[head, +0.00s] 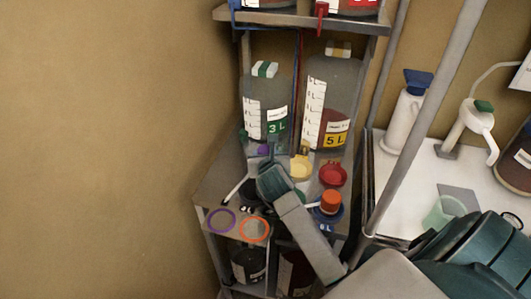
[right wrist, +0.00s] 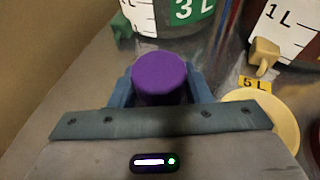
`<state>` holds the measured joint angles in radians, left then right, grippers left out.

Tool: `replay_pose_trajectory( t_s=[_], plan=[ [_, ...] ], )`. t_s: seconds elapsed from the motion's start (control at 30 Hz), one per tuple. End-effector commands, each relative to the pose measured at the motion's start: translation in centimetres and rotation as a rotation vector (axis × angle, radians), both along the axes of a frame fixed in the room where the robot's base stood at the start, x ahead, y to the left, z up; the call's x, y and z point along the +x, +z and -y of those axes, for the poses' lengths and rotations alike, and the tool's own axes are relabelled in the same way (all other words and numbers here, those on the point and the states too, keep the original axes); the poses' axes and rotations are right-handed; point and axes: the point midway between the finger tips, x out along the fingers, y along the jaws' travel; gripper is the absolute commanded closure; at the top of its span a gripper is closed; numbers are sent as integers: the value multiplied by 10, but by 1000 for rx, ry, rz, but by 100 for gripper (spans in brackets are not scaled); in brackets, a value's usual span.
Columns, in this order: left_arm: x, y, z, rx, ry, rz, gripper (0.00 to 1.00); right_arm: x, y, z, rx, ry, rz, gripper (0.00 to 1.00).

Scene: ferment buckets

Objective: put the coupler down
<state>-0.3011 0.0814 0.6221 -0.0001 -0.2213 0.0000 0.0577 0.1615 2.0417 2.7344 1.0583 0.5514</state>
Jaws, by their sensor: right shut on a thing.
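The purple coupler (right wrist: 160,78) is a short round piece held upright between the two blue fingers of my right gripper (right wrist: 160,90). In the head view a bit of the purple coupler (head: 263,149) shows at the tip of my right gripper (head: 265,155), in front of the 3 L bucket (head: 266,95). The coupler's underside is hidden, so I cannot tell whether it touches the shelf (head: 213,185). My left gripper is not in view.
The 5 L bucket (head: 331,100) stands right of the 3 L one. A yellow dish (head: 301,170), a red dish (head: 333,175) and an orange piece (head: 330,199) are to the right. A purple ring (head: 221,220) and an orange ring (head: 254,229) lie at the front.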

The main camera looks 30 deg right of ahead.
Motion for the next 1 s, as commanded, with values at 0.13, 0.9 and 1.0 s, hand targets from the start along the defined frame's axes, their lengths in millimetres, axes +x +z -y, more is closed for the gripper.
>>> replay_pose_trajectory(
  t_s=[0.13,0.9,1.0],
  plan=[
    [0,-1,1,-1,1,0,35,0,1,0,0,1,2,83],
    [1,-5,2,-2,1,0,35,-15,6,-9,4,0,3,35],
    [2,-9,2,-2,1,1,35,-33,13,-18,6,0,3,35]
  ],
)
